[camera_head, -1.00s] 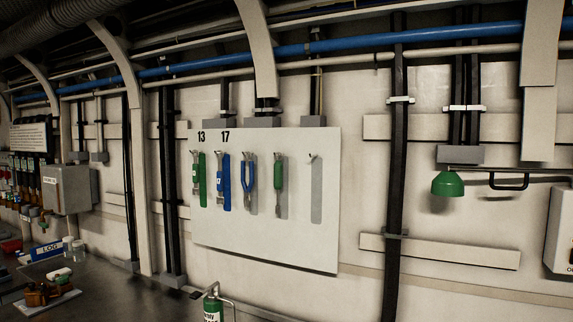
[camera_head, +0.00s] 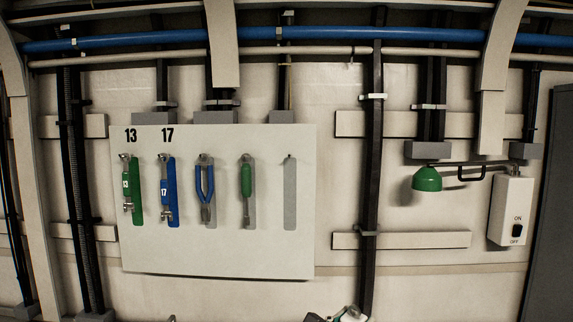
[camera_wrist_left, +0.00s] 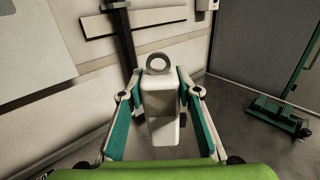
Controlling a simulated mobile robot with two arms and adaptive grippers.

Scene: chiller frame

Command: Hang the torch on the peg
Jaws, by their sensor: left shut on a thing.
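The torch (camera_wrist_left: 158,105), a pale block-like body with a grey ring on top, is in the left wrist view. My left gripper (camera_wrist_left: 160,96) is shut on it, with a teal-padded finger on each side. The ring stands clear above the fingers. In the head view, a white, green and dark shape at the bottom edge seems to be part of this gripper and its load, mostly cut off. The peg (camera_head: 289,157) is at the right end of the white tool board (camera_head: 220,255). It is bare, above a grey painted outline. My right gripper is not in view.
Several tools hang left of the peg, including the green-handled tool (camera_head: 246,180) and the blue-handled tool (camera_head: 205,182). A dark vertical post (camera_head: 373,180) runs right of the board. A green lamp (camera_head: 426,180) and a switch box (camera_head: 511,210) are farther right.

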